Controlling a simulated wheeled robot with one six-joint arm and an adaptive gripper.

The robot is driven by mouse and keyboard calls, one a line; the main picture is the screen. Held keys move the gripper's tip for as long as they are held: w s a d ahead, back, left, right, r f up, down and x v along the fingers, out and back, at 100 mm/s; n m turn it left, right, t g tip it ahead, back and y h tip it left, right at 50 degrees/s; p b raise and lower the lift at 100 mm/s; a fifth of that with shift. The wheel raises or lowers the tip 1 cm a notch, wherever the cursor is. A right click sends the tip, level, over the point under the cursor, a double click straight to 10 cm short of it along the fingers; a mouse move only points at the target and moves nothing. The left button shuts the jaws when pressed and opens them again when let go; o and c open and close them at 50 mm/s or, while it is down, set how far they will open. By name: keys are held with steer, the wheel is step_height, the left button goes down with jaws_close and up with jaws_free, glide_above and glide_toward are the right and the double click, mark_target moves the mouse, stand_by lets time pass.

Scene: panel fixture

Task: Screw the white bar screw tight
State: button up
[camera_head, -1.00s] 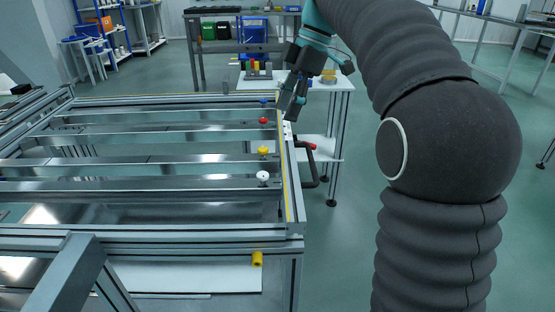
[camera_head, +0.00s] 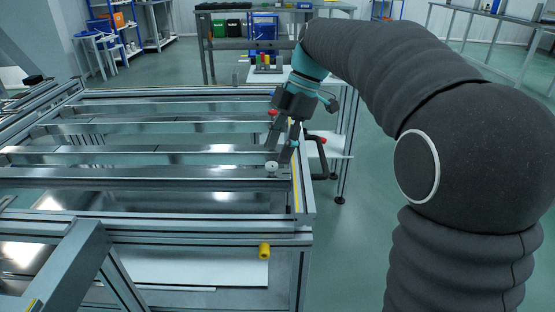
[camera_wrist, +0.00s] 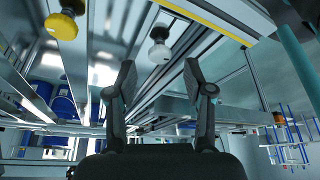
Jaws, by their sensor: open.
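The white bar screw (camera_head: 271,168) stands upright near the right end of a metal bar of the panel fixture (camera_head: 210,223). In the wrist view the white screw (camera_wrist: 160,46) lies just beyond the fingertips, in line with the gap between them. My gripper (camera_head: 280,155) is over the right end of the bars, close to the white screw, fingers pointing down. In the wrist view my gripper (camera_wrist: 159,75) is open, with nothing between its fingers. I cannot tell the exact gap to the screw.
A red screw (camera_head: 272,112) stands farther back. A white table (camera_head: 335,140) stands behind.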

mark_target(272, 169)
steer(key=shift+x, duration=1.4)
jaws_close()
steer(key=shift+d, duration=0.25)
steer(key=shift+a, duration=0.1)
steer(key=shift+m, duration=0.3)
